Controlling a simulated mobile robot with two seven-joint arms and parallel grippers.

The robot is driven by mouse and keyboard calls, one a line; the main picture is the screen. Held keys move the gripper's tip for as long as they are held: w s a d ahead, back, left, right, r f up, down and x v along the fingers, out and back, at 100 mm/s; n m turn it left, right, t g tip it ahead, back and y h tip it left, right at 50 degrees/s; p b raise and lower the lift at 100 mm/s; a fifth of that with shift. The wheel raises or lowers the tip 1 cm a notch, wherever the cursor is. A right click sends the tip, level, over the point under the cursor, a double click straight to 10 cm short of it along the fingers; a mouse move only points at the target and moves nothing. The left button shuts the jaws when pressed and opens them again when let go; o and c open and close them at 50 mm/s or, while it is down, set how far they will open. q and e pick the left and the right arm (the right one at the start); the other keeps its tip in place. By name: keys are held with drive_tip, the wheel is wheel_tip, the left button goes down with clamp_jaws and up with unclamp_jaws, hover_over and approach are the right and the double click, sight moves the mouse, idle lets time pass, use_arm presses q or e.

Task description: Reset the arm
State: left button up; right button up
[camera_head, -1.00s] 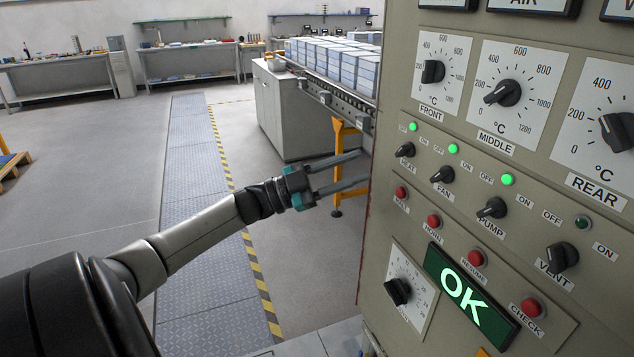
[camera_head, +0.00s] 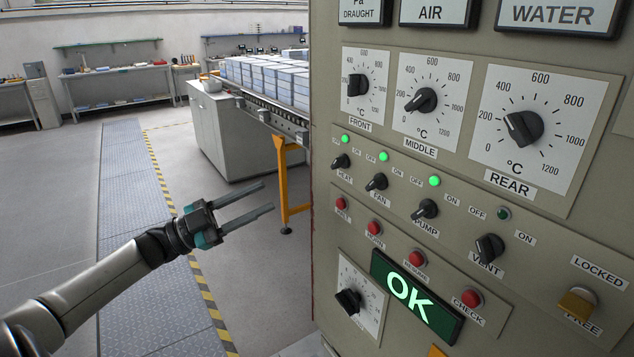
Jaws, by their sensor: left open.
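My left arm comes in from the lower left. My left gripper (camera_head: 268,198) is open and empty, its two long fingers pointing right toward the control panel (camera_head: 470,170). It hangs over the floor, left of the panel's edge and apart from it. The panel carries the FRONT (camera_head: 357,84), MIDDLE (camera_head: 420,101) and REAR (camera_head: 523,128) dials. Below them are the HEAT, FAN, PUMP and VENT (camera_head: 489,248) switches. Three green lamps are lit; the lamp above VENT is dark. A green OK sign (camera_head: 416,299) is lit. My right gripper is not in view.
A conveyor (camera_head: 270,115) with pale blocks (camera_head: 265,77) runs behind the panel on a yellow leg (camera_head: 283,185). A grey cabinet (camera_head: 232,135) stands beside it. Workbenches (camera_head: 122,100) line the back wall. The floor at left is open, with a plated walkway (camera_head: 130,220).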

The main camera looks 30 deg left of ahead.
use_arm(q)
drive_tip(key=a+f+n+y+b, duration=0.1)
drive_tip(key=a+f+n+y, duration=0.3)
drive_tip(key=f, duration=0.7)
drive_tip(key=a+f+n+y+b, duration=0.1)
drive_tip(key=f+n+y, duration=0.45)
drive_tip(key=f, duration=0.45)
drive_tip(key=s+d+f+n+g+y+b, duration=0.1)
drive_tip(key=s+f+g+y, duration=0.15)
drive_tip(key=f, duration=0.65)
drive_tip(key=s+d+f+n+g+y, duration=0.15)
drive_tip(key=s+f, duration=0.25)
drive_tip(key=f, duration=0.5)
drive_tip(key=s+d+f+n+g, duration=0.1)
drive_tip(key=s+d+f+g, duration=0.25)
drive_tip(key=s+f, duration=0.55)
drive_tip(key=s+d+f+g+b, duration=0.3)
drive_tip(key=s+d+f+g, duration=0.6)
drive_tip(key=s+d+f, duration=0.9)
drive_tip(key=s+d+h, duration=0.1)
drive_tip(key=s+d, duration=0.2)
drive_tip(key=shift+s+f+m, duration=0.25)
drive_tip(key=shift+f+m, duration=0.05)
drive_tip(key=shift+f, duration=0.1)
